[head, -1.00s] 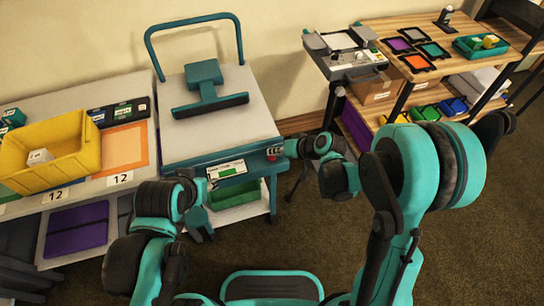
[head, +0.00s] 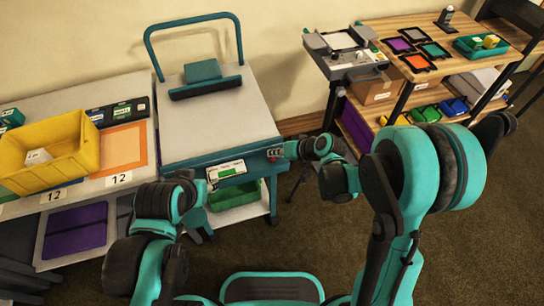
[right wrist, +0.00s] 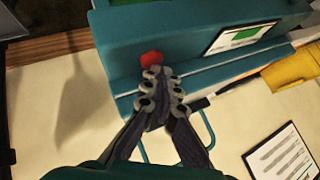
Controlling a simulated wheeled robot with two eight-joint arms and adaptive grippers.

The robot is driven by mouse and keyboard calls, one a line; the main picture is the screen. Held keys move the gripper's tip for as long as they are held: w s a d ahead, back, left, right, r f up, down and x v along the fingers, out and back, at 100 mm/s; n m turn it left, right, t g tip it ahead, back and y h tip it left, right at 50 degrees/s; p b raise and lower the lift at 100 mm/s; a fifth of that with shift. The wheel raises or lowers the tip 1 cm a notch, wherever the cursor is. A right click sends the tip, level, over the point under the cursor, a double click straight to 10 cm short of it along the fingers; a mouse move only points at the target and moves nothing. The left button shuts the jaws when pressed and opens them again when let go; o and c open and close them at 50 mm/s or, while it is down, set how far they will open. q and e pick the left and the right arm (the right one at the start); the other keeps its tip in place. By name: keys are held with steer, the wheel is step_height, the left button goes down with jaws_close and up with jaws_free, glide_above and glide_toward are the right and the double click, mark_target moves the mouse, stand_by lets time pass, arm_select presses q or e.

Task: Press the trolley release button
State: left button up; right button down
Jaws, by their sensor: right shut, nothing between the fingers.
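The trolley (head: 225,125) has a light grey top and a teal frame, and stands left of centre in the head view. The red release button (right wrist: 152,58) sits on its teal front rail in the right wrist view. My right gripper (right wrist: 160,78) is shut and empty, with its fingertips at the button's lower edge; whether they touch it I cannot tell. In the head view the right gripper (head: 285,151) is at the trolley's front right corner. A teal block with a dark bar (head: 206,88) lies on the trolley top. My left gripper (head: 203,192) is low before the trolley, its fingers unclear.
A table with a yellow bin (head: 50,152) and an orange mat (head: 123,148) adjoins the trolley at the left. A green bin (head: 233,195) is on the trolley's lower shelf. A small stand (head: 345,52) and wooden shelving (head: 455,70) are at the right.

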mark_target(274, 159)
steer(key=shift+r, duration=0.1)
steer(key=shift+r+p, duration=0.65)
steer(key=shift+r, duration=0.15)
steer(key=shift+r+p, duration=1.95)
steer(key=shift+r, duration=0.6)
steer(key=shift+f, duration=0.1)
steer(key=s+d+r+m+t+h, duration=0.1)
steer(key=s+d+r+h, duration=0.2)
steer(key=s+d+r, duration=0.2)
steer(key=s+d+r+h, duration=0.4)
steer(key=s+d+r, duration=0.1)
steer(key=s+d, duration=0.7)
steer(key=shift+s+r+m+t, duration=0.35)
steer(key=shift+s+m+t, duration=0.05)
steer(key=shift+s, duration=0.4)
